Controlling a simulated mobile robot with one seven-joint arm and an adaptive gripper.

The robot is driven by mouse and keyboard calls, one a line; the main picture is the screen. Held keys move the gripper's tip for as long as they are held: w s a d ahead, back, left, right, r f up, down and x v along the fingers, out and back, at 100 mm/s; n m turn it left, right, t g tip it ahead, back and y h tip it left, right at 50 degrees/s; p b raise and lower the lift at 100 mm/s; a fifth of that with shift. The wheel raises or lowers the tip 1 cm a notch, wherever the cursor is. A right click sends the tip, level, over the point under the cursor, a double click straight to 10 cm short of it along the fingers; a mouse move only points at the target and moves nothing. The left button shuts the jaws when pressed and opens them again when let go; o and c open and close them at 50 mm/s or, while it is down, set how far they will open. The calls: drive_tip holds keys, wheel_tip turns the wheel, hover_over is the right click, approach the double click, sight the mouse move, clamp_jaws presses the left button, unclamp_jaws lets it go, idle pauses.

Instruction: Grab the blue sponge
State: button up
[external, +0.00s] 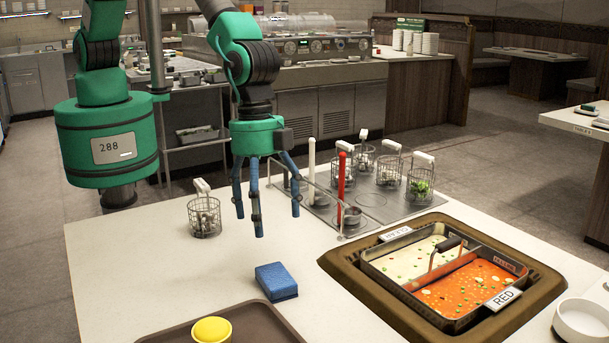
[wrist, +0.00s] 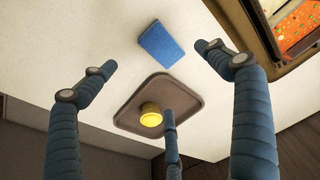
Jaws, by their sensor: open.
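The blue sponge (external: 276,281) is a small rectangular block lying on the white table, between the brown tray and the sauce pan. It also shows in the wrist view (wrist: 162,44) at the upper middle, past the fingertips. My gripper (external: 262,205) has three blue fingers spread open and pointing down. It hangs above the table, behind the sponge in the external view, and touches nothing. In the wrist view my gripper (wrist: 165,75) is open and empty, with the sponge showing between the left and right fingers.
A brown tray (external: 172,338) with a yellow-topped cup (external: 211,331) is at the front edge. A divided sauce pan (external: 440,322) sits in a brown frame at right. A wire basket (external: 204,216) stands left of my gripper. Red (external: 341,187) and white (external: 311,172) upright rods stand close to its right.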

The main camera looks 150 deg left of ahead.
hover_over(270, 276)
drive_tip(key=f, duration=0.7)
drive_tip(key=shift+s+a+b, duration=0.1)
drive_tip(key=shift+s+b, duration=0.2)
drive_tip(key=shift+s, duration=0.05)
drive_tip(key=shift+w+f+b, duration=0.15)
drive_tip(key=shift+f, duration=1.1)
drive_tip(key=shift+w+f+b, duration=0.1)
drive_tip(key=shift+f+b, duration=0.05)
drive_tip(key=shift+f, duration=1.1)
drive_tip(key=shift+c, duration=0.5)
drive_tip(key=c, duration=1.2)
